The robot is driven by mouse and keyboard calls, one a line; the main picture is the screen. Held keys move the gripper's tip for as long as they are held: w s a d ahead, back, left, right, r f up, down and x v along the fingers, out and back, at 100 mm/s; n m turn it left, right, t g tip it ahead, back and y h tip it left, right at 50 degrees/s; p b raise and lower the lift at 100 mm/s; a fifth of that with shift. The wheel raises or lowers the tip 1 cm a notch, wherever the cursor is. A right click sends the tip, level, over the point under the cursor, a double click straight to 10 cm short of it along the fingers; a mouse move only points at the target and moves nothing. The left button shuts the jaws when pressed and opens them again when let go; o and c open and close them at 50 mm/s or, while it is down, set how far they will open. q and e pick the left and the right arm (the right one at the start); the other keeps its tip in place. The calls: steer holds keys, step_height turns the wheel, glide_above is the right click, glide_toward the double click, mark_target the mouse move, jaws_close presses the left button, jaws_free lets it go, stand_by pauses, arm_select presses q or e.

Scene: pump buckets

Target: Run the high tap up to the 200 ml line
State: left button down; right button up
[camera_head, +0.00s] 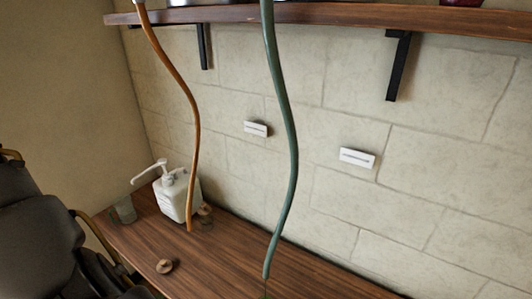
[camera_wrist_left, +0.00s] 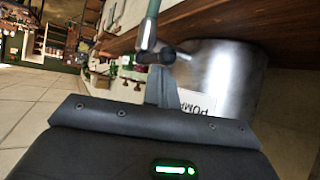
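A green hose (camera_head: 287,130) hangs past the shelf front, its lower end near the table edge. In the left wrist view, a green hose (camera_wrist_left: 153,9) meets a grey metal fitting with a dark round end (camera_wrist_left: 166,55), possibly a tap. My left gripper (camera_wrist_left: 160,84) points at this fitting, its narrow fingers close below it; I cannot tell whether they touch or grip it. A metal bucket (camera_wrist_left: 222,75) with a partly hidden "PUMP" label stands beside the fitting. No 200 ml line is readable. My right gripper is in neither view.
An orange hose (camera_head: 190,95) hangs at the left. A white pump bottle (camera_head: 178,195), a clear cup (camera_head: 124,209) and a small brown ring (camera_head: 164,266) are on the wooden table (camera_head: 225,262). A wooden shelf (camera_head: 340,14) runs above; two white plates (camera_head: 357,157) are on the wall.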

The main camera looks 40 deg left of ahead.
arm_select(q)
steer(key=shift+d+r, duration=0.25)
steer(key=shift+r, duration=0.1)
steer(key=r, duration=0.3)
steer(key=shift+a+r, duration=0.1)
steer(key=shift+a, duration=0.1)
steer(key=shift+d+r, duration=0.25)
steer(key=shift+r, duration=0.2)
steer(key=shift+s+a, duration=0.1)
steer(key=shift+a, duration=0.15)
steer(key=shift+d, duration=0.1)
